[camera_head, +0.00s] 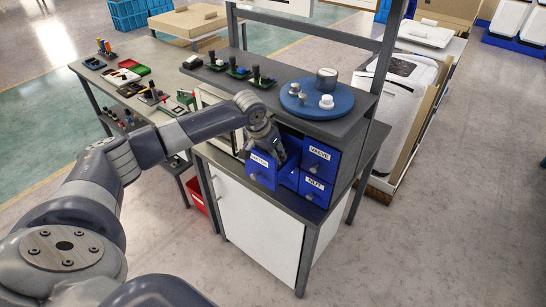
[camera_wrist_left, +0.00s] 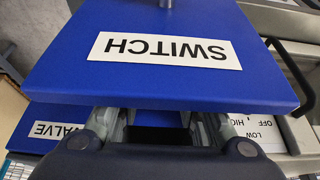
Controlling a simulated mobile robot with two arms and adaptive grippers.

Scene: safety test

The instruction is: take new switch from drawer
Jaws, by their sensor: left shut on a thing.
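The blue drawer labelled SWITCH (camera_head: 262,179) is pulled open from the cabinet on the workbench. In the left wrist view its front panel (camera_wrist_left: 165,85) fills the upper middle, with the label upside down. My left gripper (camera_head: 276,154) reaches down into this drawer, behind the front panel. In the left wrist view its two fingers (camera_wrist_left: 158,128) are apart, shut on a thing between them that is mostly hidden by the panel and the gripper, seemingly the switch. My right gripper is not in view.
Closed blue drawers labelled VALVE (camera_head: 320,154) and NUT (camera_head: 315,187) sit to the right. A blue round plate (camera_head: 345,107) with metal parts stands on the shelf above. Several small switch-like devices (camera_head: 238,72) stand on the same shelf, further left.

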